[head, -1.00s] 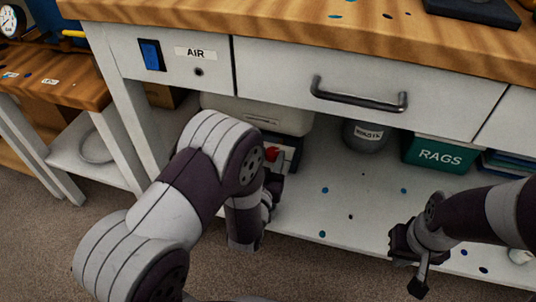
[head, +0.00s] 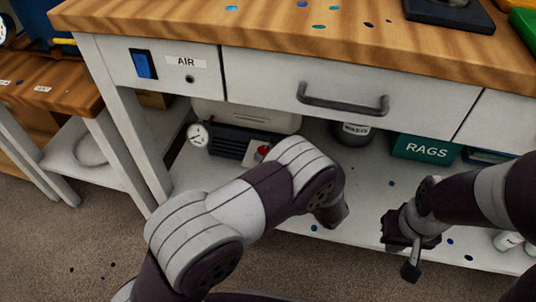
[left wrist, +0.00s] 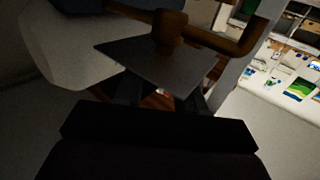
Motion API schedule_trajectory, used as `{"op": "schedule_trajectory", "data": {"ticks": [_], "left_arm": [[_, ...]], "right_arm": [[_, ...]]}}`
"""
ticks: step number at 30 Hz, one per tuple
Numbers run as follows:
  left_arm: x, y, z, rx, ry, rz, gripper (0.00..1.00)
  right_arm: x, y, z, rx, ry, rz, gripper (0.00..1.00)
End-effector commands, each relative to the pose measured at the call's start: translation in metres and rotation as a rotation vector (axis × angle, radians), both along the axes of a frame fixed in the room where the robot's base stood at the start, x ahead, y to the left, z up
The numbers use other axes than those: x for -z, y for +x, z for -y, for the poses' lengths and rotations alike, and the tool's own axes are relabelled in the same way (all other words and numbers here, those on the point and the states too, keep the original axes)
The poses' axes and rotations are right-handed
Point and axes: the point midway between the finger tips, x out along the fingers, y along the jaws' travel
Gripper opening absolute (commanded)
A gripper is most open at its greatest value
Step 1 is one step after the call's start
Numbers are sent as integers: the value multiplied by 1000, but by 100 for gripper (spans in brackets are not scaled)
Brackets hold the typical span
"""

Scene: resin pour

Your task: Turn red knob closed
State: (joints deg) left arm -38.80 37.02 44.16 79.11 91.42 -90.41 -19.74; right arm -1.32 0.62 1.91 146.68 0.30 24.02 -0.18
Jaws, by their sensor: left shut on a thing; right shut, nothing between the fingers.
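The red knob (head: 263,151) is on the front of the dark machine under the bench, partly hidden by my left arm in the head view. My left gripper is hidden behind that arm there. In the left wrist view my left gripper (left wrist: 162,100) has its fingers closed on a dim reddish-brown thing, which appears to be the red knob (left wrist: 157,99), below a dark flat plate (left wrist: 150,62). The knob's turn angle cannot be read. My right gripper (head: 408,262) is shut and empty, in front of the lower shelf.
The machine has a white tank (head: 245,114) and a round gauge (head: 198,135). A brown elbow pipe (left wrist: 235,42) stands close above the plate. A grey can (head: 352,133) and a green RAGS box (head: 425,149) are on the shelf (head: 375,200). The drawer handle (head: 342,106) juts out above.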

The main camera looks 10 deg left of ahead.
Motion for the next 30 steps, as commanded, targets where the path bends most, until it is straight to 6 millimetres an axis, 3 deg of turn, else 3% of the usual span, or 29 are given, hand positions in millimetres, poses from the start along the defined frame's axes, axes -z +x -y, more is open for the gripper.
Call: {"op": "schedule_trajectory", "data": {"ticks": [12, 30], "left_arm": [[0, 5, 2, -203, 0, 2, 9], [-1, 6, 2, -241, 1, 3, 9]], "right_arm": [[-1, 0, 0, 0, 0, 0, 0], [-1, 0, 0, 0, 0, 0, 0]]}}
